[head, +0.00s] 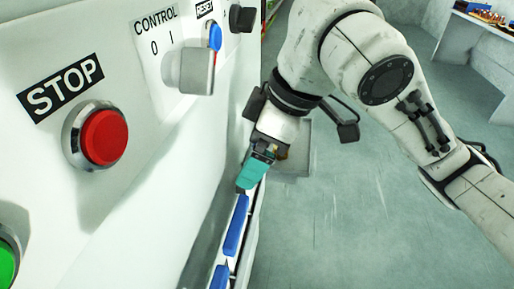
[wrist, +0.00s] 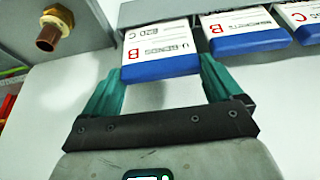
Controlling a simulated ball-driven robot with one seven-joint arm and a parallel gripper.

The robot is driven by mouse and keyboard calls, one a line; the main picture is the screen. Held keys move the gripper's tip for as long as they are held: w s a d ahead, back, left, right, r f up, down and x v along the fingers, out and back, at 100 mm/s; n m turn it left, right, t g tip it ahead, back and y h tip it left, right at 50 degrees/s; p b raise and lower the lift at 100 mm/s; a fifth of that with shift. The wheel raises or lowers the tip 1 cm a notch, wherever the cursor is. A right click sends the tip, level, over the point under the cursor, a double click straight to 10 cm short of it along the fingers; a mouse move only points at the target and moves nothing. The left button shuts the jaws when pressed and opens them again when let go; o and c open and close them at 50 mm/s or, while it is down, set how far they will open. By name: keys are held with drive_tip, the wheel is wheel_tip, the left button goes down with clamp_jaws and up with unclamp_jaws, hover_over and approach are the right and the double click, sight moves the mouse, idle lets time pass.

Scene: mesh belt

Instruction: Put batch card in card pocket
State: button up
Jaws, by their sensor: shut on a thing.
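My gripper (head: 246,184) has teal fingers and points down beside the white machine panel in the head view. In the wrist view the gripper (wrist: 161,78) is shut with a white card with a blue lower edge (wrist: 160,65) between its fingertips; I take it as the batch card. Its printed label has a red B. Two similar blue-edged cards (wrist: 245,30) and (wrist: 305,20) stand in a row to its right. The held card is hidden in the head view. I cannot tell for sure which part is the card pocket.
The panel carries a red stop button (head: 103,136), a control switch (head: 190,69) and a green button (head: 6,262). Blue pieces (head: 236,226) line its lower edge. A brass fitting (wrist: 55,25) juts out at upper left. Open floor (head: 350,220) lies to the right.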

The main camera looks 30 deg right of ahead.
drive_tip(key=shift+f+b, duration=0.55)
drive_tip(key=shift+f, duration=0.25)
drive_tip(key=o, duration=1)
drive_tip(key=shift+r, duration=0.15)
drive_tip(key=p+v, duration=0.2)
drive_tip(key=v, duration=0.8)
drive_tip(key=shift+r+p, duration=0.25)
drive_tip(key=shift+p, duration=0.05)
drive_tip(key=shift+s+d, duration=0.15)
